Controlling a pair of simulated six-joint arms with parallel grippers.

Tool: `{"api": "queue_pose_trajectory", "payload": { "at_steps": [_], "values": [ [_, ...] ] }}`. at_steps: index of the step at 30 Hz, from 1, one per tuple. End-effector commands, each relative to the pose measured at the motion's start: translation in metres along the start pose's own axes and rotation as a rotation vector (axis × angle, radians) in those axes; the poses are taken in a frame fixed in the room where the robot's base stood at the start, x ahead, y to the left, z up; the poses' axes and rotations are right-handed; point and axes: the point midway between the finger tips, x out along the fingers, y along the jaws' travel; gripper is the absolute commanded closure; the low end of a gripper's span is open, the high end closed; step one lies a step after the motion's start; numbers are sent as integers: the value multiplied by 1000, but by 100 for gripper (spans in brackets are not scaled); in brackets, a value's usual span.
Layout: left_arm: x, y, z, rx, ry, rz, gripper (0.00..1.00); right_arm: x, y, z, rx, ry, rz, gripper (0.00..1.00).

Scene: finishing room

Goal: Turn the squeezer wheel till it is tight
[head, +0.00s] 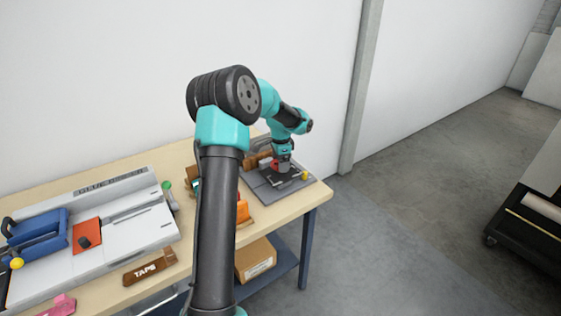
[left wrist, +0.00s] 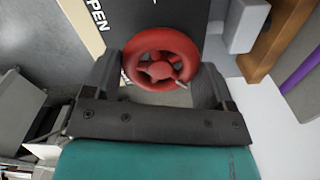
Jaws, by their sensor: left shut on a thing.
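The red squeezer wheel (left wrist: 182,48) lies between the two dark fingers of my left gripper (left wrist: 160,77) in the left wrist view, with its spokes and hub showing. The fingers are shut on its rim from both sides. In the head view my left gripper (head: 283,166) points down at the far right end of the table, over a dark device on a grey base (head: 262,190). The wheel is mostly hidden there by the gripper. The word "OPEN" is partly readable on a black plate (left wrist: 125,12) beside the wheel. My right gripper is not in view.
A wooden table (head: 40,193) stands against the white wall. It holds a white board machine (head: 150,228), a blue tool (head: 38,230), a brown "TAPS" block (head: 145,270) and a pink item (head: 62,305). A cardboard box (head: 255,260) sits on the lower shelf.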

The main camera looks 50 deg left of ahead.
Motion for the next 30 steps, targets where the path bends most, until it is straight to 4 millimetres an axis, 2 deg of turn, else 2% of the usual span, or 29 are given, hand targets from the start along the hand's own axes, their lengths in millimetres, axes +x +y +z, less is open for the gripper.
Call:
{"api": "queue_pose_trajectory", "payload": {
  "at_steps": [18, 30],
  "values": [
    [-1, 1, 0, 571, 1, -2, 46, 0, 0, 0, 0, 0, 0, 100],
    [-1, 1, 0, 785, 1, -2, 46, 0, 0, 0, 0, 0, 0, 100]
  ]
}}
